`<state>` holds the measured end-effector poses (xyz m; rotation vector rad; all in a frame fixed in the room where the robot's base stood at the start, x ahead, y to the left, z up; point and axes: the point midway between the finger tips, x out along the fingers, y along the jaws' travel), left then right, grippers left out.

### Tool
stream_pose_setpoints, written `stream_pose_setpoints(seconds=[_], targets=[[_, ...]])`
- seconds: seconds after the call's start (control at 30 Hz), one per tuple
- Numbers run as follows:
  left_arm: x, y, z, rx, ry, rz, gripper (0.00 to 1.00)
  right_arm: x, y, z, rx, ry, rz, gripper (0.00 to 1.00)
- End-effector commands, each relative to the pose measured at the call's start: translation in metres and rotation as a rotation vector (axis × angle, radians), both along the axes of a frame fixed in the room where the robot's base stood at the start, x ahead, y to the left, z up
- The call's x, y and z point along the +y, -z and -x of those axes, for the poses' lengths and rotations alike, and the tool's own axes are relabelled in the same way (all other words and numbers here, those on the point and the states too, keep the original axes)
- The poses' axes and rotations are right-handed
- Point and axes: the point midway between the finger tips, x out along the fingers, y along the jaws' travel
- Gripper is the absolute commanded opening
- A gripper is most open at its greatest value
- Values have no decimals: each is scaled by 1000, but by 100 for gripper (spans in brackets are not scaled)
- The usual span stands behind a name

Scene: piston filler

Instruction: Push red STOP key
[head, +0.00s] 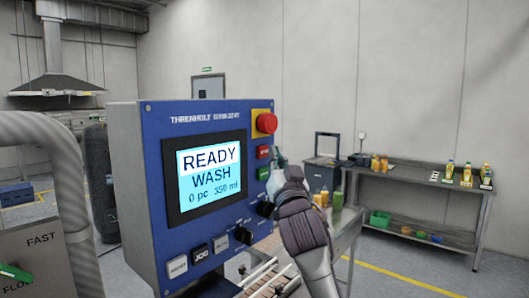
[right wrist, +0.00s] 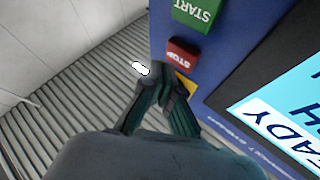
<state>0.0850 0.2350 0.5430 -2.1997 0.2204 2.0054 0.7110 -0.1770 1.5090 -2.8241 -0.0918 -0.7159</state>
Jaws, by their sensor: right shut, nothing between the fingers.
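The red STOP key (head: 263,152) is on the right side of the blue control panel (head: 155,120), below the red mushroom button (head: 266,122) on its yellow plate and above the green START key (head: 263,173). The STOP key also shows in the right wrist view (right wrist: 181,54), with its label upside down. My right gripper (head: 278,158) is shut and empty, just to the right of the STOP key. In the right wrist view its fingertips (right wrist: 166,84) are close to the key's edge; I cannot tell whether they touch it. My left gripper is not in view.
The panel screen (head: 211,174) reads READY, WASH. Black knobs (head: 244,235) and several lower keys (head: 200,253) sit below it. A grey pipe (head: 70,170) stands at left. A bench with bottles (head: 420,180) is behind at right. Bottles stand on a nearer table (head: 345,222).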

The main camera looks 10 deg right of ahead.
Motion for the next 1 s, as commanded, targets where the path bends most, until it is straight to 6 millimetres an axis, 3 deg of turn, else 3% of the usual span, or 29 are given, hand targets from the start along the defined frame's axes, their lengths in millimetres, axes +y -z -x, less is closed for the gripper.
stream_pose_setpoints(seconds=[0.27,0.7,1.0], targets=[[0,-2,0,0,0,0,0,-5,0,5,1,2,0,0],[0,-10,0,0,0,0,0,-29,0,37,0,0,1,0],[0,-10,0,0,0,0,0,-31,0,39,1,0,0,0]])
